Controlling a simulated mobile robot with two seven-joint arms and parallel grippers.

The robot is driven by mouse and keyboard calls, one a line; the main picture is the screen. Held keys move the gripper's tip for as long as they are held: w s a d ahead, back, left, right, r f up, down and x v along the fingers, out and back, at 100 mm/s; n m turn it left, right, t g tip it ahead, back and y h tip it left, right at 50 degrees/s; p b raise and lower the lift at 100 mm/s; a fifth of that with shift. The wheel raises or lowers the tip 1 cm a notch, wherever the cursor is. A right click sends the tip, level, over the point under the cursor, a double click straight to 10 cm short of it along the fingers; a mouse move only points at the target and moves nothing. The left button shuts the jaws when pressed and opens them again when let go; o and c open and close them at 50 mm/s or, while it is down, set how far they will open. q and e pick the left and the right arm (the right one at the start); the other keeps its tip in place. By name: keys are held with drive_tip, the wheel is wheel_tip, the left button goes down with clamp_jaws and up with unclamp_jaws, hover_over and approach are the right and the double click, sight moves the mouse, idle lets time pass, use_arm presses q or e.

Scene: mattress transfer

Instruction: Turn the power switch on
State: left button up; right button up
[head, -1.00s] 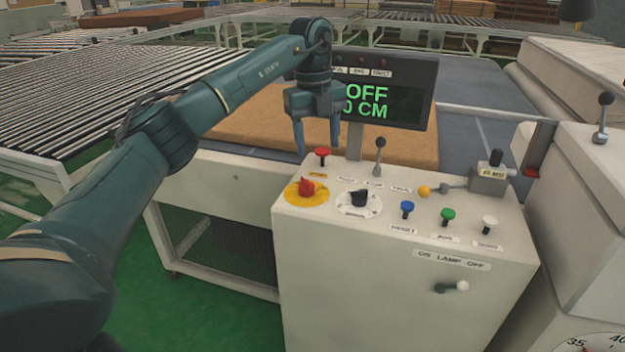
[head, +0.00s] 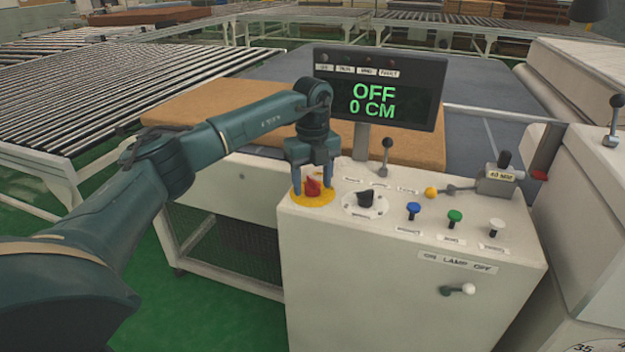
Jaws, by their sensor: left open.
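The power switch (head: 313,187) is a red rotary knob on a yellow round plate (head: 310,200) at the left of the white control panel. My left gripper (head: 312,191) points down over it, open. Its two fingers stand on either side of the red knob; I cannot tell whether they touch it. The display (head: 373,92) behind the panel reads OFF and 0 CM in green. My right gripper is not in view.
A black selector knob (head: 365,199) sits close right of the red switch. A lever (head: 384,160) and blue (head: 413,210), green (head: 454,218) and white (head: 494,227) buttons stand further right. A brown mattress (head: 220,110) lies behind.

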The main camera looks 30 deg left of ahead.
use_arm(q)
drive_tip(key=shift+f, duration=0.1)
drive_tip(key=shift+c, duration=0.4)
drive_tip(key=c, duration=0.9)
